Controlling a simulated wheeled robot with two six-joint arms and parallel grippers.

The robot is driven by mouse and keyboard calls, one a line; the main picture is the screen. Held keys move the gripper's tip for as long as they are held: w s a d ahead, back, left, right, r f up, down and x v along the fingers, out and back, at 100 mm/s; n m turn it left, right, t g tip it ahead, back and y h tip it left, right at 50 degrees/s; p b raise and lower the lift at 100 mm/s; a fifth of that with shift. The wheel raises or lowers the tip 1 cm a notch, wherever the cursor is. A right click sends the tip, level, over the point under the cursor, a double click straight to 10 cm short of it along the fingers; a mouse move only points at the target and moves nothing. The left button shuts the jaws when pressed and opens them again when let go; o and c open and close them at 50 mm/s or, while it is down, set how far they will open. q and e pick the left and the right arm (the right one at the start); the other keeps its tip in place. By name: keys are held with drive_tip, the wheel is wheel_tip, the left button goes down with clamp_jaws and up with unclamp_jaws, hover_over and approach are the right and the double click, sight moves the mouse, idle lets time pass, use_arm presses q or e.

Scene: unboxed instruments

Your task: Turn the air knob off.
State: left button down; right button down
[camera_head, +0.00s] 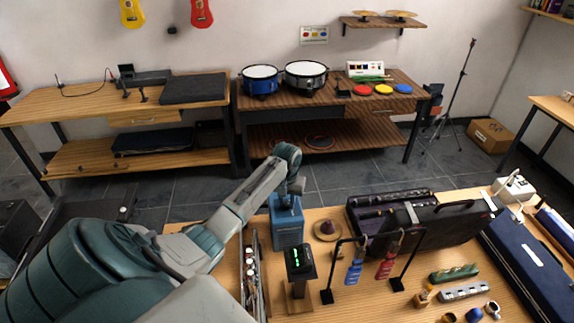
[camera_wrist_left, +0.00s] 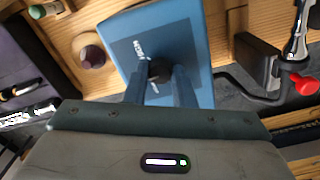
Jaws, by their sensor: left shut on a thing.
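A blue box (camera_head: 288,232) stands on the wooden table in the head view, and it also fills the upper middle of the left wrist view (camera_wrist_left: 198,38). A round black knob (camera_wrist_left: 160,69) sits on the box, which I take as the air knob. My left gripper (camera_wrist_left: 160,82) has its two fingers on either side of the knob and is shut on it. In the head view my left gripper (camera_head: 291,190) is over the top of the box and hides the knob. Which way the knob is turned cannot be told. My right gripper is not in view.
A tuner with green lights (camera_head: 299,258) stands in front of the box. A brown round object (camera_head: 326,230) and an open dark instrument case (camera_head: 440,228) are to the right. A flute case (camera_head: 251,270) lies left. A black stand (camera_head: 327,296) holds blue and red tags.

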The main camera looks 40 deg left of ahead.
sight(287, 204)
use_arm(q)
drive_tip(key=shift+w+r, duration=0.1)
drive_tip(key=shift+r, duration=0.1)
drive_tip(key=c, duration=1.2)
unclamp_jaws()
drive_tip(key=shift+r, duration=0.15)
wheel_tip(287, 204, up, 10)
drive_tip(key=b, duration=0.3)
drive_tip(key=shift+r, duration=0.2)
